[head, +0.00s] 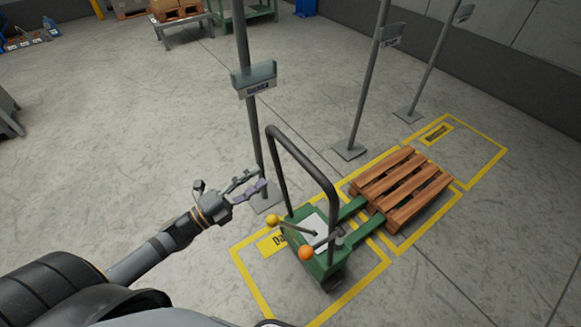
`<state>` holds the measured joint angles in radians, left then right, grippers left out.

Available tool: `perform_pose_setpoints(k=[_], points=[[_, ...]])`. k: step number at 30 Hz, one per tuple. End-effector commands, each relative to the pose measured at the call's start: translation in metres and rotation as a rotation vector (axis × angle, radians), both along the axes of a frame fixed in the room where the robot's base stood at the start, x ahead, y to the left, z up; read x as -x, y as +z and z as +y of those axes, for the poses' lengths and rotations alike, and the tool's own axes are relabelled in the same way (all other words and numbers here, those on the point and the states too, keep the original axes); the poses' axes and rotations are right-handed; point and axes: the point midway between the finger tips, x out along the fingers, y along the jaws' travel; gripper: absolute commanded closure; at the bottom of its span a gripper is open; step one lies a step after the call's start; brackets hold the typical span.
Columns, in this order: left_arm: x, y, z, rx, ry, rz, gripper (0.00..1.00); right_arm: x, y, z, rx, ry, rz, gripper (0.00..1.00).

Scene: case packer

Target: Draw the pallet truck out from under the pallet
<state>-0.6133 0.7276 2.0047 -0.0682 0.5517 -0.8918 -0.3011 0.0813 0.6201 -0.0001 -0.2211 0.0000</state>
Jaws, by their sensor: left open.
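A green pallet truck (318,262) stands at lower middle, inside a yellow-marked floor bay. It has a dark hoop handle (303,160) and levers with a yellow and an orange knob. Its two forks (362,232) run toward the wooden pallet (402,187), and their far ends are hidden at the pallet. My left gripper (253,185) is open and empty, to the left of the truck's handle and apart from it. My right gripper is not in view.
Grey sign posts on flat bases (349,151) stand along the left of the marked bays; the nearest post (252,130) is close behind my left gripper. An empty yellow-marked bay (462,150) lies beyond the pallet. Open floor lies left and at lower right.

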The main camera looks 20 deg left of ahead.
Motion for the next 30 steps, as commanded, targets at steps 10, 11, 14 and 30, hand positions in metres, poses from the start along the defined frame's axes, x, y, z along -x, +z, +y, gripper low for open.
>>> perform_pose_setpoints(k=[10,11,14,30], points=[[-0.009,0.009,-0.021,-0.008,-0.033,-0.045,0.53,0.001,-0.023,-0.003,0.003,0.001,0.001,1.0],[-0.013,0.009,-0.024,-0.007,-0.031,-0.046,0.53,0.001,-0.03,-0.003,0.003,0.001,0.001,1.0],[-0.025,0.012,-0.034,-0.009,-0.033,-0.044,0.53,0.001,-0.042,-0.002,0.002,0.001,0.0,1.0],[-0.069,0.035,-0.065,-0.001,-0.023,-0.043,0.53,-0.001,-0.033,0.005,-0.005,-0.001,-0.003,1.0]])
